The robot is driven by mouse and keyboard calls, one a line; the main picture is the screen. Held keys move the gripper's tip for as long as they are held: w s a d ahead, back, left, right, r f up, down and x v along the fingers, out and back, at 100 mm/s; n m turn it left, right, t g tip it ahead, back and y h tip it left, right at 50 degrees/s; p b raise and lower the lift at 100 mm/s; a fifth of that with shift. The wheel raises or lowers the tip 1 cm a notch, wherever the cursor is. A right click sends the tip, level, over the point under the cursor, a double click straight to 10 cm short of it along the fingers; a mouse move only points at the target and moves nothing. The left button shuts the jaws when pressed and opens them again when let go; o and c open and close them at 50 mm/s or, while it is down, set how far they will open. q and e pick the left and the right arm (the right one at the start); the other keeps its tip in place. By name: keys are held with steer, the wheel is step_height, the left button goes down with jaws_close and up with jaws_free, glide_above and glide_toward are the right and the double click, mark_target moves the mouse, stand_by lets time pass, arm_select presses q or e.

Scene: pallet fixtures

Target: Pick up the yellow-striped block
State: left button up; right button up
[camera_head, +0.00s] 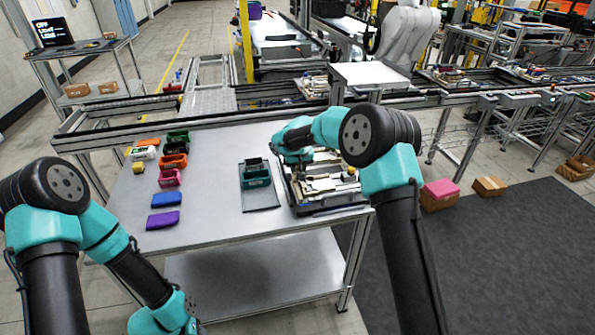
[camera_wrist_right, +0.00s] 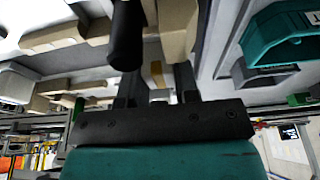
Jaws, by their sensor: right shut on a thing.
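My right gripper (camera_head: 298,170) is low over the pallet fixture (camera_head: 329,209) at the right end of the metal table. In the right wrist view its dark fingers (camera_wrist_right: 157,70) are shut on a pale block with a yellow stripe (camera_wrist_right: 156,73), the yellow-striped block. The fingers hide most of it, and I cannot tell whether it still touches the fixture. In the head view the block is too small and covered to make out. The fixture carries several beige and grey pieces. My left arm hangs at the lower left, with its gripper out of the frame.
Several coloured bins, including a pink one (camera_head: 169,178), and blue (camera_head: 166,200) and purple (camera_head: 162,220) pieces line the table's left. The table between is clear. A conveyor (camera_head: 190,122) runs behind.

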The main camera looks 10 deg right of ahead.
steer(key=shift+c, duration=1.1)
steer(key=shift+r, duration=0.15)
step_height(320, 180, up, 10)
steer(key=shift+f, duration=0.1)
